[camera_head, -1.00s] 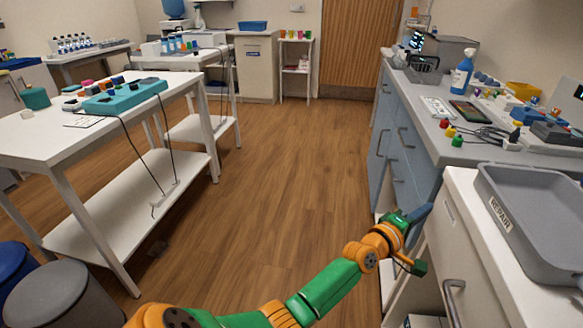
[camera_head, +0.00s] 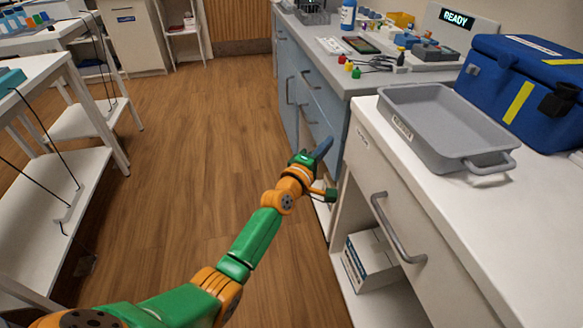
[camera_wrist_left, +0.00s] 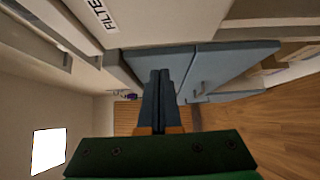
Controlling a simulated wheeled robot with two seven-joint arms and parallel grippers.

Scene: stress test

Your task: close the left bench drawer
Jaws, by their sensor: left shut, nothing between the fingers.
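The white bench (camera_head: 480,215) stands at the right in the head view. Its pale drawer front (camera_head: 375,175) has a grey bar handle (camera_head: 398,228) and a small label. How far this drawer stands out is hard to tell. My left gripper (camera_head: 324,148) is shut and empty, beside the left end of the white bench, in front of the blue-grey cabinet (camera_head: 290,85). It looks apart from the handle. In the left wrist view the shut fingers (camera_wrist_left: 160,75) point towards blue-grey panels (camera_wrist_left: 225,65), below a pale panel with a partly readable label (camera_wrist_left: 98,12). My right gripper is out of view.
A grey tray (camera_head: 388,97) and a blue cooler bag (camera_head: 490,75) stand on the white bench. A white box (camera_head: 372,262) sits on the shelf beneath. Cables and small coloured parts lie on the grey counter (camera_head: 357,88).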

